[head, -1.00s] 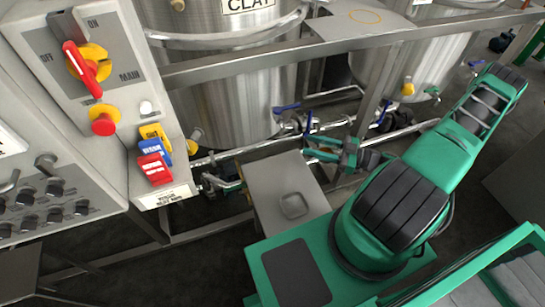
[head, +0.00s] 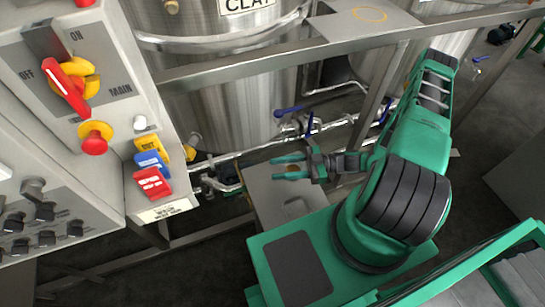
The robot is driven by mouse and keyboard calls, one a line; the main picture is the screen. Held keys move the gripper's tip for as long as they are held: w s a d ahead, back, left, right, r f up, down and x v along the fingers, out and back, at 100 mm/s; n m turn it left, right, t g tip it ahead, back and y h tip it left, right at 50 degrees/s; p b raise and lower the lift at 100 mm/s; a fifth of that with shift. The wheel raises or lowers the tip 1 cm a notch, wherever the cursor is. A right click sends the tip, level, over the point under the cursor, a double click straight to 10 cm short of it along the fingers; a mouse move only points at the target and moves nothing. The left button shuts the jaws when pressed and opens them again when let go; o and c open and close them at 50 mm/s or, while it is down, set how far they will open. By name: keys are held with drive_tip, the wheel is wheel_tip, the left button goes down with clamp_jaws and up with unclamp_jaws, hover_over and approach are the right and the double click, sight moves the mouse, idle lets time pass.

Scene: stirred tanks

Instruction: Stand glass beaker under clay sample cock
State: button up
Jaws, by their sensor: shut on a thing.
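The steel tank (head: 225,95) with the "CLAY" label (head: 248,4) stands behind a frame rail. A small yellow-handled cock (head: 190,152) shows low on its left side, partly hidden by the control panel; which fitting is the sample cock is not certain. My gripper (head: 286,167) is level over the grey plate, pointing left, its teal fingers parted around something. That fits the clear glass beaker, but its outline is too faint to make out. The gripper is to the right of the yellow-handled cock and apart from it.
The control panel (head: 105,115) with switches fills the left. The frame rail (head: 290,58) crosses before the tanks. Pipes and a blue-handled valve (head: 287,111) lie behind my gripper.

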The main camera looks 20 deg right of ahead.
drive_tip(key=w, duration=1)
drive_tip(key=f, duration=0.6)
drive_tip(key=shift+s+f, duration=0.2)
drive_tip(key=shift+f, duration=0.1)
drive_tip(key=shift+w+f, duration=0.1)
drive_tip(key=shift+f, duration=0.05)
drive_tip(key=shift+f, duration=0.1)
drive_tip(key=o, duration=1.2)
